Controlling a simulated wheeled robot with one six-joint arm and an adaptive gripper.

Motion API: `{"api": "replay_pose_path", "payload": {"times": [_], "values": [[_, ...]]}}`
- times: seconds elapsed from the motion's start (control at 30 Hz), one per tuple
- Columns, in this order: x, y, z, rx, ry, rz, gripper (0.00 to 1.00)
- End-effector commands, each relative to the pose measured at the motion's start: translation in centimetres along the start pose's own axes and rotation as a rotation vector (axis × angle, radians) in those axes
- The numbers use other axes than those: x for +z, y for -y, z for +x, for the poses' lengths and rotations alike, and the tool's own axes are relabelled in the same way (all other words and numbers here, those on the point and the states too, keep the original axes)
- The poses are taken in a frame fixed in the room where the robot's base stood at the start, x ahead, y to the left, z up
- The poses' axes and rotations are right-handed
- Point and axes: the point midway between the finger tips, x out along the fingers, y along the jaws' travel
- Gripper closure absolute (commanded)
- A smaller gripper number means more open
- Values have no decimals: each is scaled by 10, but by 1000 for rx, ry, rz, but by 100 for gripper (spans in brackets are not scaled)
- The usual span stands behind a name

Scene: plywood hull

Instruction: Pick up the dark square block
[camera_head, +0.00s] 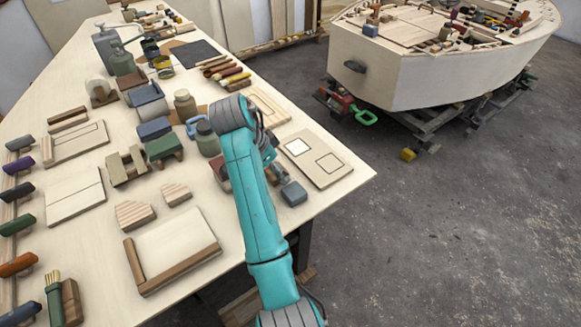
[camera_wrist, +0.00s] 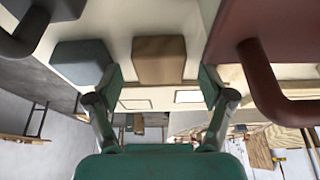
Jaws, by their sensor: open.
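In the wrist view a brown block (camera_wrist: 158,60) with a square-looking face lies between and beyond the fingertips of my gripper (camera_wrist: 166,88). A blue-grey block (camera_wrist: 82,62) lies to its left, close to the left finger. I cannot tell for sure which of the two is the dark square block. My gripper is open with nothing between its fingers. In the head view my teal arm hides most of the gripper. A blue-grey block (camera_head: 294,193) shows right of the arm, near the table's edge.
A dark red object (camera_wrist: 250,45) with a curved handle stands close by the right finger. A dark handled object (camera_wrist: 38,22) is at upper left. A board (camera_head: 318,158) with two outlined squares lies beyond the blocks. Jars and wooden pieces crowd the table left of my arm.

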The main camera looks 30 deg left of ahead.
Motion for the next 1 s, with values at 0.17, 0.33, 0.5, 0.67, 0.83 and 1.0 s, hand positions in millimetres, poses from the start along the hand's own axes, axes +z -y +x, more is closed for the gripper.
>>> {"api": "replay_pose_path", "payload": {"times": [0.17, 0.33, 0.5, 0.67, 0.83, 1.0], "values": [[6, 1, 2, -2, 0, -2, 19], [5, 1, 2, -2, 0, -1, 36], [5, 1, 2, -1, 0, -1, 78], [5, 1, 2, -1, 0, -1, 78], [2, 1, 0, -2, 0, 0, 78], [-22, 0, -11, -3, -2, 3, 78]]}}
